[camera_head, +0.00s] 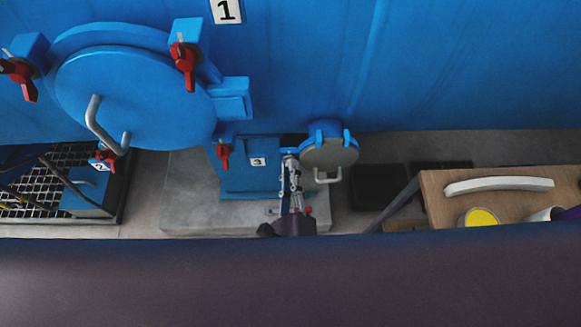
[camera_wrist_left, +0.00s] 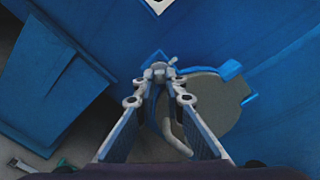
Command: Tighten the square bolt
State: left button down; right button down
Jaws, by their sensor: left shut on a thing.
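My left gripper (camera_head: 290,158) reaches up from the bottom middle to the left edge of a small round hatch (camera_head: 330,153) with a grey lid on the blue autoclave. In the left wrist view my left gripper (camera_wrist_left: 159,72) has its fingers converging at the tips, shut on a small grey metal part, which I take as the square bolt (camera_wrist_left: 172,61). Only a bit of it shows past the fingertips, so its shape and how far it is turned cannot be told. The grey lid (camera_wrist_left: 215,100) and its bent handle (camera_wrist_left: 176,140) are behind and to the right of the fingers.
A large round blue door (camera_head: 135,95) with a handle and red clamps is at the upper left. A blue block (camera_head: 250,180) marked 3 is just left of the gripper. A wooden surface (camera_head: 440,205) with a yellow-topped can (camera_head: 480,217) stands at the right.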

pick_arm(q)
jog(key=shift+s+a+f+m+p, duration=0.1)
jog(key=shift+m+p, duration=0.95)
jog(key=shift+m, duration=1.5)
jog(key=shift+f+m+p, duration=0.1)
jog(key=shift+m+p, duration=0.9)
jog(key=shift+m, duration=1.55)
jog(key=c, duration=2.3)
grip_release()
jog(key=s, duration=1.2)
